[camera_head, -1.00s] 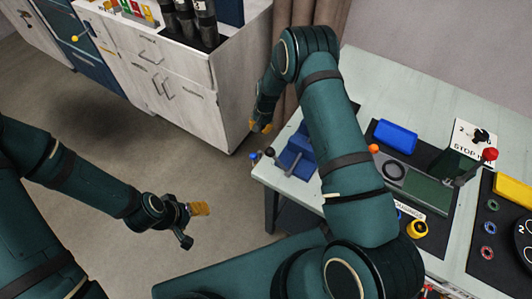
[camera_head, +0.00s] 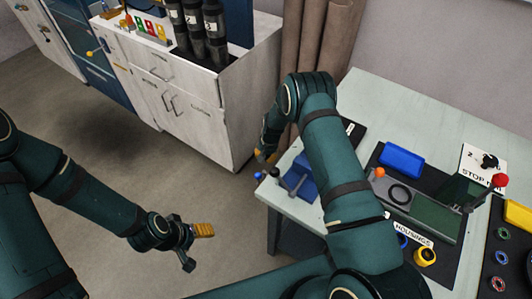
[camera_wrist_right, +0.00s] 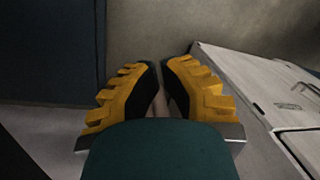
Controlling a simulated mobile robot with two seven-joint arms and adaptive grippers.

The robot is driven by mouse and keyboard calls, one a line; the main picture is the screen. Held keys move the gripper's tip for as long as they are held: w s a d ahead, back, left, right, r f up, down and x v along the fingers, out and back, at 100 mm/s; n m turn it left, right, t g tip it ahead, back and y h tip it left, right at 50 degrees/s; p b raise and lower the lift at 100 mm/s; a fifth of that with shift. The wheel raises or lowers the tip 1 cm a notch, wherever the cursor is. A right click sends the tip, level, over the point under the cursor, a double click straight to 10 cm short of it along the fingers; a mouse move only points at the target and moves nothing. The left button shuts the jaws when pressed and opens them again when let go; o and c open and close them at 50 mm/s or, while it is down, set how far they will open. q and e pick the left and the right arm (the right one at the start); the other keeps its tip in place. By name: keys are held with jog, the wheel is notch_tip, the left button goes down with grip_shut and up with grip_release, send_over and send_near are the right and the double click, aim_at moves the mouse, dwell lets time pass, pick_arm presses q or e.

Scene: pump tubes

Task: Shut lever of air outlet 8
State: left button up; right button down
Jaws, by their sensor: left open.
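Air outlet 8 and its lever cannot be made out by any readable number in these views. A yellow-ended lever (camera_head: 92,52) sticks out from the dark blue unit at the upper left of the head view. My left gripper (camera_head: 198,246) is open and empty over bare floor, well short of that unit. My right gripper (camera_head: 265,153) is beside the table's left corner, partly hidden by its own arm. Its two orange-and-black fingers show in the right wrist view (camera_wrist_right: 161,75), tips close together with a narrow gap and nothing seen between them.
A white cabinet (camera_head: 222,125) carries black numbered cylinders (camera_head: 195,30) and coloured tags. The floor (camera_head: 110,150) between is clear.

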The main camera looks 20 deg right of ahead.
jog(key=s+a+f, duration=0.2)
jog(key=s, duration=0.1)
jog(key=shift+s+a+f, duration=0.1)
jog(key=shift+f, duration=0.3)
